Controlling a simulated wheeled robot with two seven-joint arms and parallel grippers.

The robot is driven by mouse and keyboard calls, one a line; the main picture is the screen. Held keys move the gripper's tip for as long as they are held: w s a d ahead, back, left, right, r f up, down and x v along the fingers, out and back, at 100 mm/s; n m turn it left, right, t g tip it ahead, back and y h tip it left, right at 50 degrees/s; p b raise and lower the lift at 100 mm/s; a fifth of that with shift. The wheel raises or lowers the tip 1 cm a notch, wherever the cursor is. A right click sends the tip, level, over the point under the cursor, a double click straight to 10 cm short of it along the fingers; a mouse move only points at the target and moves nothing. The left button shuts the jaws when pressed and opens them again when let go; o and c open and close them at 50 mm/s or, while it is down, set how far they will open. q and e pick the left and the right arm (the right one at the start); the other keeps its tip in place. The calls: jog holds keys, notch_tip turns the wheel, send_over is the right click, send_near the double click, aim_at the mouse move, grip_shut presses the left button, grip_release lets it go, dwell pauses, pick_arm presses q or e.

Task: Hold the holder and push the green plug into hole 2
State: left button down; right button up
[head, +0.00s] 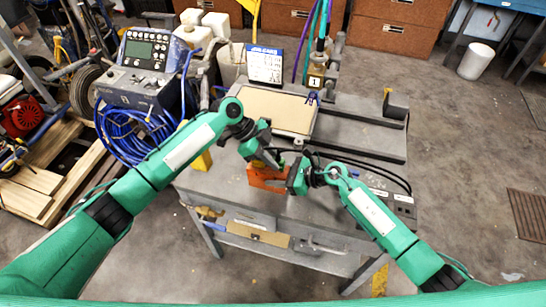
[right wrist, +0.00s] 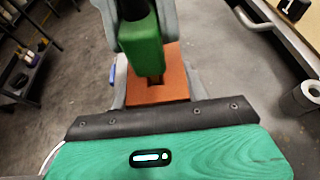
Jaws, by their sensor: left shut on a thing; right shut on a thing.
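The orange holder (head: 266,184) is on the grey workbench near its front edge. My left gripper (head: 262,163) is shut at the holder's upper left side. My right gripper (head: 293,178) is at the holder's right side. In the right wrist view, the green plug (right wrist: 143,46) is between the right gripper's grey fingers. The orange holder (right wrist: 172,66) shows behind and below the plug, with a dark opening at the plug's lower end. I cannot tell how far the plug is inside, or which hole number this is. The left fingertips are largely hidden in the head view.
Black cables run behind the right gripper. A control box (head: 147,58) with a blue hose (head: 133,130) is at left. Bare floor lies to the right.

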pick_arm(q)
jog(key=shift+s+f, duration=0.1)
jog(key=shift+r, duration=0.65)
dwell(0.8)
jog(key=shift+f, duration=0.8)
dwell(0.7)
jog(key=shift+r, duration=0.15)
jog(key=shift+r, duration=0.65)
jog(key=c, duration=0.9)
grip_release()
